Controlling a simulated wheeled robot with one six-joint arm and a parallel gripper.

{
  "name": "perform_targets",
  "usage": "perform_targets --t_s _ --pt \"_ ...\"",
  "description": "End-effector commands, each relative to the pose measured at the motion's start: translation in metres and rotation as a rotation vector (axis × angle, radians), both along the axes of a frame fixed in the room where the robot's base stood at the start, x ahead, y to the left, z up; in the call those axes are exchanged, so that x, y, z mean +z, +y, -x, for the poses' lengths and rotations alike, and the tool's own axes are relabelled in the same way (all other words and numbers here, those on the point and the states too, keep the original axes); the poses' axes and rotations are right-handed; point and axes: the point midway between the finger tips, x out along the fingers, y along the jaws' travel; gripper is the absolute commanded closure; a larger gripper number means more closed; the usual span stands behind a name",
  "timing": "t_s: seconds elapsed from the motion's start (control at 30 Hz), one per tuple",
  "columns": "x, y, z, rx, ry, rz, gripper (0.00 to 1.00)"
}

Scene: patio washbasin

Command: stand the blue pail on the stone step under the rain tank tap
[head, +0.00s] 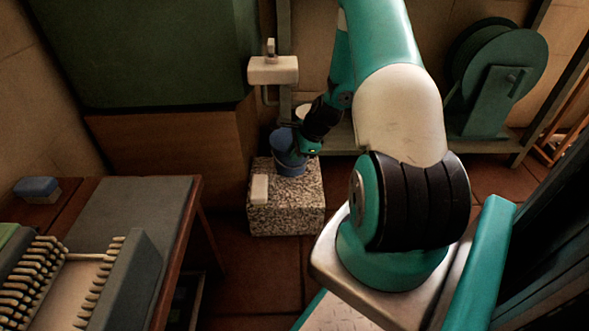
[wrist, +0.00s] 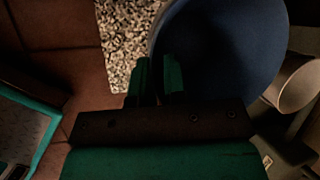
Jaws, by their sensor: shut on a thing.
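The blue pail (head: 290,163) is upright, over the back part of the speckled stone step (head: 287,218). I cannot tell whether its base touches the step. My gripper (head: 306,148) is shut on the pail's rim at its right side. In the wrist view my fingers (wrist: 158,78) pinch the near edge of the pail (wrist: 225,45), with the step (wrist: 127,38) to the left below. The green rain tank (head: 145,50) stands on a wooden base at left. A pale fitting (head: 272,70) with a bent pipe, perhaps the tap, is above the pail.
A small white block (head: 260,188) lies on the step's left front, beside the pail. A pale cup-like thing (wrist: 292,82) is close to the pail's right in the wrist view. A hose reel (head: 495,80) stands at back right, and a table (head: 130,205) at left.

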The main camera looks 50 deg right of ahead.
Motion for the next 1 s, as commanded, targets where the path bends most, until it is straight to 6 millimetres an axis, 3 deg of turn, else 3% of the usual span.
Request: perform_targets --t_s 0.27,0.63,0.67,0.77,1.0 --pt "-0.039 0.000 0.000 0.000 0.000 0.000 1.00" --pt "-0.041 -0.001 0.000 0.000 -0.001 0.001 1.00" --pt "-0.041 -0.001 0.000 0.000 -0.001 0.001 0.83" --pt "-0.040 -0.001 0.000 0.000 -0.001 0.001 0.63" --pt "-0.040 -0.001 0.001 0.000 -0.001 0.001 0.63"
